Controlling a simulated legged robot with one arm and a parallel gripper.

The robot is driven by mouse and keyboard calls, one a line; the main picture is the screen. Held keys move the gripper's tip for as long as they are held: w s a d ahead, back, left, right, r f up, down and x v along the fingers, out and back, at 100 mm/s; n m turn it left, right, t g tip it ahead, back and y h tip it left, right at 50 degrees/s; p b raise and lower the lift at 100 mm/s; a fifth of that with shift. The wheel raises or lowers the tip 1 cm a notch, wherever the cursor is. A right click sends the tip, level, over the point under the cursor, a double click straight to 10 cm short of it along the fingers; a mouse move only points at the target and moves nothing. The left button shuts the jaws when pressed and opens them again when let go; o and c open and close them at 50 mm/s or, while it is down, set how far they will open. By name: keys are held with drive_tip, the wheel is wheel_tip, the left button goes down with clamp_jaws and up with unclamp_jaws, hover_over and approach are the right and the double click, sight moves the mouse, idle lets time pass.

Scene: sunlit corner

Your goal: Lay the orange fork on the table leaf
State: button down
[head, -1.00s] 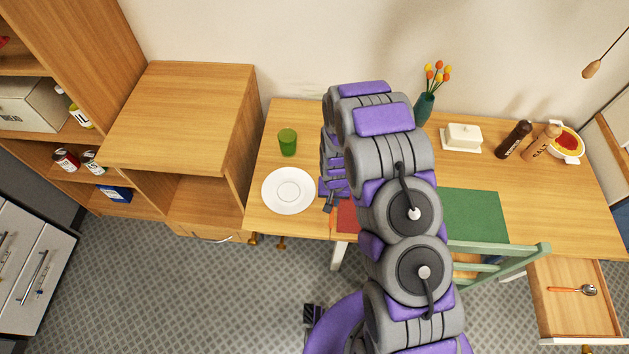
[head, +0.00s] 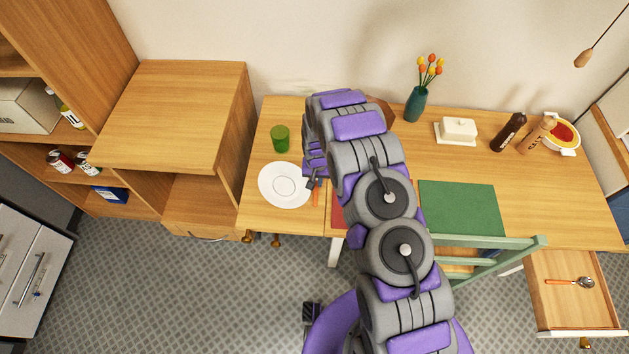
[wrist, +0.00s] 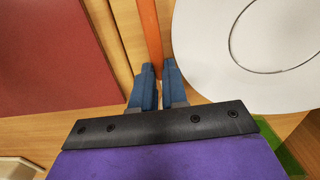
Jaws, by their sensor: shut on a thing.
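The orange fork (head: 316,197) is between my gripper's fingers; its orange length also runs up out of the wrist view (wrist: 150,30). My gripper (head: 314,184) is shut on it, just right of the white plate (head: 264,188). In the wrist view the fingers (wrist: 158,72) pinch the fork, with the plate to the right and the red mat (wrist: 45,60) to the left. The table leaf (head: 262,218) is the table's left end, beyond a seam. The fork is over the leaf near this seam. I cannot tell whether it touches the wood. Its far end is out of the wrist view.
A green cup (head: 281,138) stands behind the plate. A vase (head: 415,104), butter dish (head: 457,131), two mills and a bowl stand along the back. A green mat (head: 460,207) and chair (head: 480,245) are at right. An open drawer (head: 575,300) holds a spoon.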

drive_tip(key=shift+d+f, duration=0.25)
drive_tip(key=shift+d, duration=0.35)
drive_tip(key=shift+a, duration=0.3)
drive_tip(key=c, duration=1.6)
unclamp_jaws()
drive_tip(key=shift+a+f, duration=0.1)
drive_tip(key=shift+a, duration=0.3)
drive_tip(key=shift+o, duration=0.9)
drive_tip(key=shift+a+f, duration=0.1)
drive_tip(key=shift+a, duration=0.3)
drive_tip(key=shift+d, duration=0.75)
drive_tip(key=shift+a+r, duration=0.5)
drive_tip(key=shift+r, duration=0.05)
wheel_tip(320, 180, up, 11)
drive_tip(key=p, duration=0.1)
